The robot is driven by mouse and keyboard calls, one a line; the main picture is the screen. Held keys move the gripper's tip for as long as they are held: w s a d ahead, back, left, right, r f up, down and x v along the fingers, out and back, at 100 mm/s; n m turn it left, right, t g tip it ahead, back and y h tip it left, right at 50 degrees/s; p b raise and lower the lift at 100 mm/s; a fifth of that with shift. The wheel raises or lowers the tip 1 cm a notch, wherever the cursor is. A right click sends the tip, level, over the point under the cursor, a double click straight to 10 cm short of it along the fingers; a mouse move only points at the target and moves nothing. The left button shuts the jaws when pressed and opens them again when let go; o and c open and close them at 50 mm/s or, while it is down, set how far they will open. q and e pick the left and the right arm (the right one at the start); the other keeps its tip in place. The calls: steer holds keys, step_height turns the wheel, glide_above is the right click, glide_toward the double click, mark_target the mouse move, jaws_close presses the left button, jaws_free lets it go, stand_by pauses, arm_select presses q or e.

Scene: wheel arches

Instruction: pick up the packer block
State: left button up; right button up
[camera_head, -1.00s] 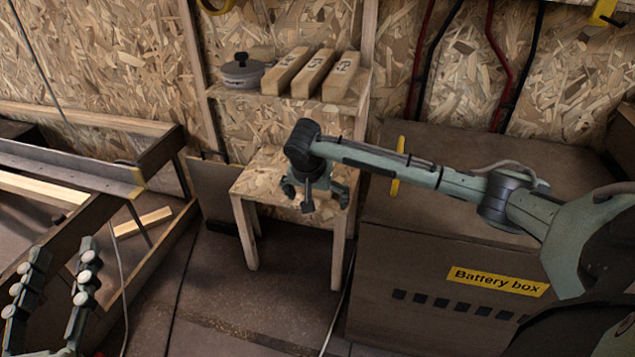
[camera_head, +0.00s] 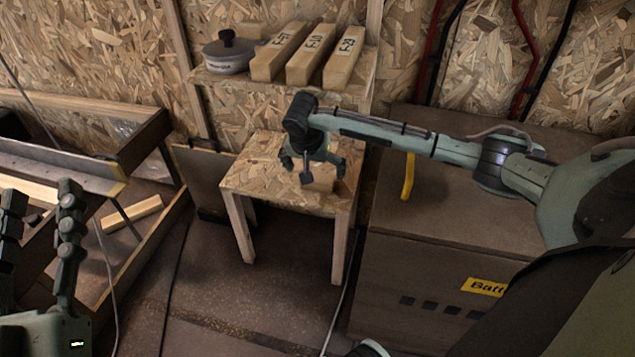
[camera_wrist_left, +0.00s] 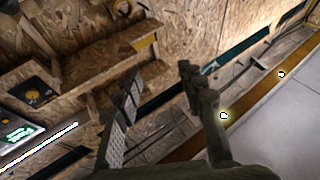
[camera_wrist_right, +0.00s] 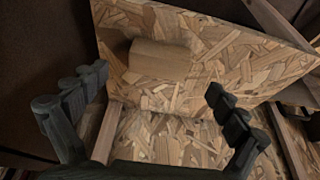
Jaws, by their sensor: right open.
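A small plain wooden block (camera_head: 321,179), which I take for the packer block, lies on the chipboard top of a small stool (camera_head: 245,177). My right gripper (camera_head: 312,168) partly hides it in the head view. In the right wrist view the block (camera_wrist_right: 160,58) lies beyond the fingers, near the stool's edge. My right gripper (camera_wrist_right: 150,100) is open and empty above the stool, apart from the block. My left gripper (camera_head: 42,205) is open and empty at the lower left. Its two spread fingers also show in the left wrist view (camera_wrist_left: 160,90).
A shelf (camera_head: 240,86) above the stool holds a lidded pot (camera_head: 231,55) and three marked wooden blocks (camera_head: 318,55). A battery box (camera_head: 420,270) with a yellow handle (camera_head: 408,175) stands right of the stool. A metal-edged bench (camera_head: 60,165) is at left.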

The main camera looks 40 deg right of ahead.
mark_target(317, 178)
steer(key=b+x, duration=0.1)
steer(key=x, duration=0.3)
steer(key=shift+d+f, duration=0.15)
steer(key=shift+f, duration=0.1)
arm_select(q)
steer(key=r, duration=0.1)
steer(key=r+t, duration=0.1)
steer(key=s+r+t, duration=0.1)
steer(key=shift+a, duration=0.4)
arm_select(e)
steer(key=shift+c, duration=0.3)
steer(key=c, duration=1.2)
